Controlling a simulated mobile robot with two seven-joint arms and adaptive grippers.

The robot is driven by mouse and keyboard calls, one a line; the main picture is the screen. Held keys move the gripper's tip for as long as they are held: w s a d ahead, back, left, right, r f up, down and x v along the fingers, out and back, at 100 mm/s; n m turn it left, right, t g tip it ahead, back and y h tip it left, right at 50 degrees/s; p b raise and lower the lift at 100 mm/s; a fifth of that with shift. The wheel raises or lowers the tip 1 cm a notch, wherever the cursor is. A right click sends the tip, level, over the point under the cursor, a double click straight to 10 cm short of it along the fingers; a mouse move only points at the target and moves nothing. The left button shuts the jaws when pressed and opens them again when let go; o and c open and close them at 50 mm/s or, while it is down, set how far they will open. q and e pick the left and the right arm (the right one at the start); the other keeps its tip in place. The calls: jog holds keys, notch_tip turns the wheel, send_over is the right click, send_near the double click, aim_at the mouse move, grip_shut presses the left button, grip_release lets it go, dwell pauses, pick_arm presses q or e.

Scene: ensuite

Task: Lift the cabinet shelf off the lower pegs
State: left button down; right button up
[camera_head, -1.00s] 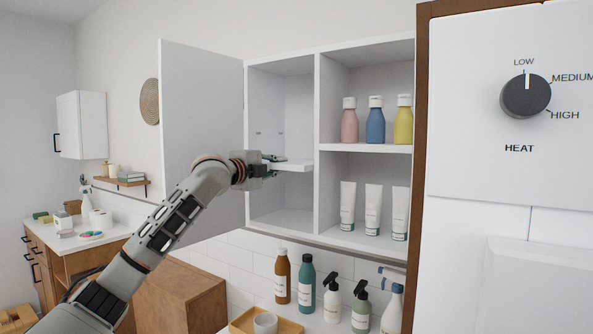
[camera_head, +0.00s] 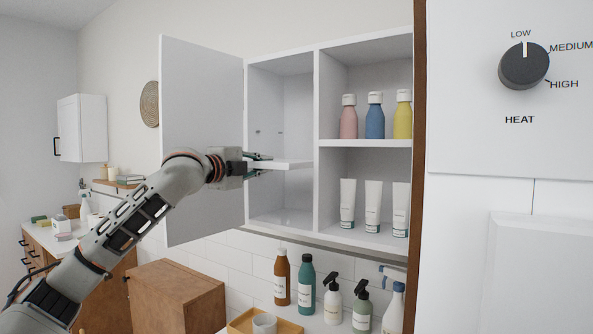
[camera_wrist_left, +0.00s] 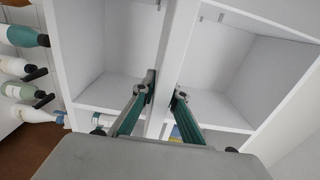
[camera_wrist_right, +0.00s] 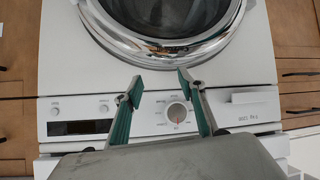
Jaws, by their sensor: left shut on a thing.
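The white cabinet shelf (camera_head: 290,164) is in the left compartment of the open wall cabinet (camera_head: 317,120), at about mid height. My left gripper (camera_head: 258,164) comes from the left and is shut on the shelf's front edge. In the left wrist view the shelf (camera_wrist_left: 181,45) runs as a white strip between the fingers (camera_wrist_left: 163,92). Small pegs (camera_head: 258,132) show on the back wall above the shelf. The lower pegs are not visible, so I cannot tell whether the shelf touches them. My right gripper (camera_wrist_right: 160,86) is open and empty, facing a washing machine.
The open cabinet door (camera_head: 200,140) stands left of the compartment, close to my left arm. Bottles (camera_head: 375,116) and white tubes (camera_head: 373,207) fill the right compartment. More bottles (camera_head: 306,283) stand below. The washing machine (camera_wrist_right: 240,60) faces my right gripper.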

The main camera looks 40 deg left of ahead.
aim_at(252, 165)
pick_arm(q)
jog(key=shift+s+d+b, duration=0.15)
jog(key=shift+s+b, duration=0.95)
jog(key=shift+s, duration=0.2)
jog(key=shift+s+d+b, duration=0.1)
jog(key=shift+s+b, duration=1)
jog(key=shift+s, duration=0.2)
jog(key=shift+s+f+b, duration=0.1)
jog(key=shift+s+b, duration=0.8)
jog(key=shift+b, duration=0.35)
jog(key=shift+s+d+f+b, duration=0.15)
jog(key=shift+s+b, duration=0.25)
jog(key=shift+b, duration=0.45)
jog(key=shift+s+d+b, duration=0.1)
jog(key=shift+s+b, duration=0.45)
jog(key=shift+b, duration=0.2)
jog(key=shift+s+d+r+b, duration=0.1)
jog(key=shift+s+r+b, duration=0.1)
jog(key=shift+s+b, duration=0.35)
jog(key=shift+s+r+b, duration=0.2)
jog(key=shift+s+b, duration=0.2)
jog(key=shift+s, duration=0.2)
pick_arm(e)
notch_tip(252, 165, down, 10)
jog(key=d, duration=0.1)
jog(key=shift+d+f+n+h, duration=0.15)
jog(key=shift+d+n+h, duration=0.05)
jog(key=shift+n+h, duration=0.1)
jog(key=shift+s, duration=0.1)
